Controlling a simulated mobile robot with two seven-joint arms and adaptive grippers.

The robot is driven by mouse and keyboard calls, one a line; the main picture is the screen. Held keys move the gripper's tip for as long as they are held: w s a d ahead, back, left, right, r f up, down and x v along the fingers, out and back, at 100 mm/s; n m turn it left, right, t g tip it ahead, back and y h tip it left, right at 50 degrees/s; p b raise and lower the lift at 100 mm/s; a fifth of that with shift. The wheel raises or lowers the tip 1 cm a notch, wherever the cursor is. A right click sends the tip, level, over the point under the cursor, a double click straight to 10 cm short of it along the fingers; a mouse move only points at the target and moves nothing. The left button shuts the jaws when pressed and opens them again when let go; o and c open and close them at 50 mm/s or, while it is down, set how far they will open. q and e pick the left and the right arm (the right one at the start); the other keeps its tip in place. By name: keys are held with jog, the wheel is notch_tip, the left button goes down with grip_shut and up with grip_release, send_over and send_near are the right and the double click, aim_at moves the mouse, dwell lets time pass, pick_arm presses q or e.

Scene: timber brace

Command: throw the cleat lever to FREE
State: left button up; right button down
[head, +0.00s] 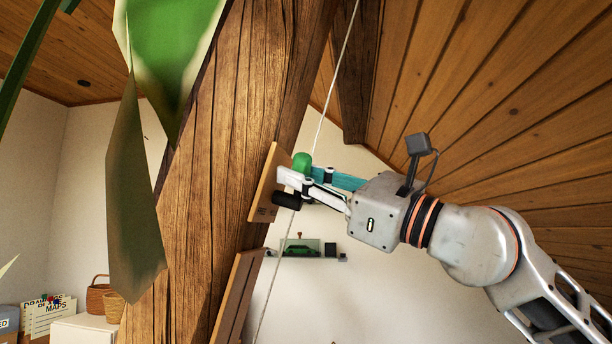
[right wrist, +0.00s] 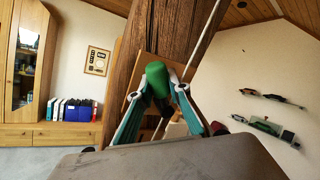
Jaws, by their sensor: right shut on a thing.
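The cleat's wooden plate (head: 262,195) is fixed on the side of the big slanting timber brace (head: 215,150). A green lever knob (head: 302,161) stands out from the plate; it also shows in the right wrist view (right wrist: 158,76). My right gripper (head: 301,180) comes in from the right and is shut on the lever, with a finger on each side of the green knob in the wrist view. A dark cylindrical part (head: 286,200) sits just below the fingers. Markings on the plate are too small to read. My left gripper is not in view.
A pale rope (head: 321,128) runs from above past the cleat and on downward. Large green leaves (head: 135,190) hang in front at the left. A second board (head: 238,290) lies lower along the brace. A wall shelf (head: 305,257) is behind.

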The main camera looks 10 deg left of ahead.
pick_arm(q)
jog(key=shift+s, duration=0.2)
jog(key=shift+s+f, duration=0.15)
pick_arm(e)
jog(key=c, duration=2.1)
grip_release()
jog(key=shift+c, duration=0.2)
jog(key=shift+d+f, duration=0.1)
jog(key=shift+d, duration=0.05)
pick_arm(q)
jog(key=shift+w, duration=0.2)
pick_arm(e)
jog(key=v, duration=1.1)
jog(key=shift+s+d, duration=0.2)
jog(key=shift+d, duration=0.1)
jog(key=shift+f, duration=0.2)
